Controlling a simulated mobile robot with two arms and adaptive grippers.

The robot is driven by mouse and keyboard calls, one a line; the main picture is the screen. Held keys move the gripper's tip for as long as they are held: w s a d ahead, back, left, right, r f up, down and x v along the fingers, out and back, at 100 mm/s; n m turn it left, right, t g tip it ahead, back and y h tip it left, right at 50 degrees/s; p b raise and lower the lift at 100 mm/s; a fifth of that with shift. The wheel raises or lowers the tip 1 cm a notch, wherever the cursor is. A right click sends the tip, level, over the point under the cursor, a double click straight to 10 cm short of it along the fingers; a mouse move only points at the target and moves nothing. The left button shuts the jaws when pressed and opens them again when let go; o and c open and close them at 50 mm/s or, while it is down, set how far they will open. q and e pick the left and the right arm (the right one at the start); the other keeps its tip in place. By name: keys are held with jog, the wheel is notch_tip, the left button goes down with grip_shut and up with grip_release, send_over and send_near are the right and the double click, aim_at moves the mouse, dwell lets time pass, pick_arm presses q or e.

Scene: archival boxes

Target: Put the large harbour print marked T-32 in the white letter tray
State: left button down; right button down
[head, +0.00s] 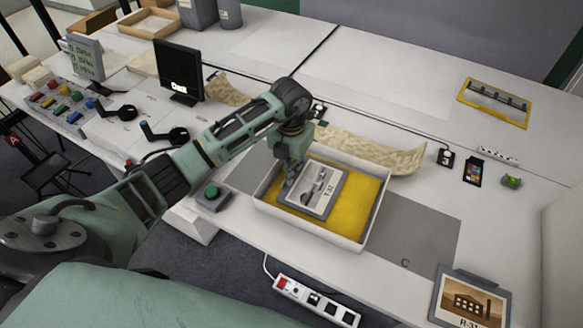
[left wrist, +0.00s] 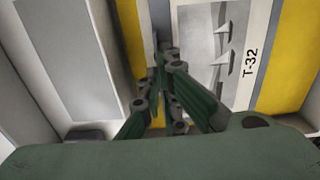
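The large harbour print marked T-32 (head: 318,192) has a grey border and a picture of sailing boats. It lies flat over the yellow floor of a white tray (head: 312,233), towards its left side. Whether it touches the floor cannot be told. My left gripper (head: 290,182) points down at the print's left edge. In the left wrist view the fingers (left wrist: 165,65) are close together at the grey border of the print (left wrist: 215,60), and look shut on it. The fingertips are partly hidden. My right gripper is not in view.
A framed print R-31 (head: 468,303) stands at the front right. A yellow-framed picture (head: 494,103) lies at the back right. A cream scroll (head: 375,152) lies behind the tray. A green button (head: 212,194) is to its left. The grey area marked C (head: 415,235) is bare.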

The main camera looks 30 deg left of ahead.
pick_arm(q)
jog(key=c, duration=2)
grip_release()
jog(key=shift+r, duration=0.15)
jog(key=shift+r+p, duration=0.35)
notch_tip(320, 180, up, 12)
jog(key=shift+a+r+b, duration=0.1)
jog(key=shift+r+b, duration=0.1)
jog(key=shift+b, duration=0.55)
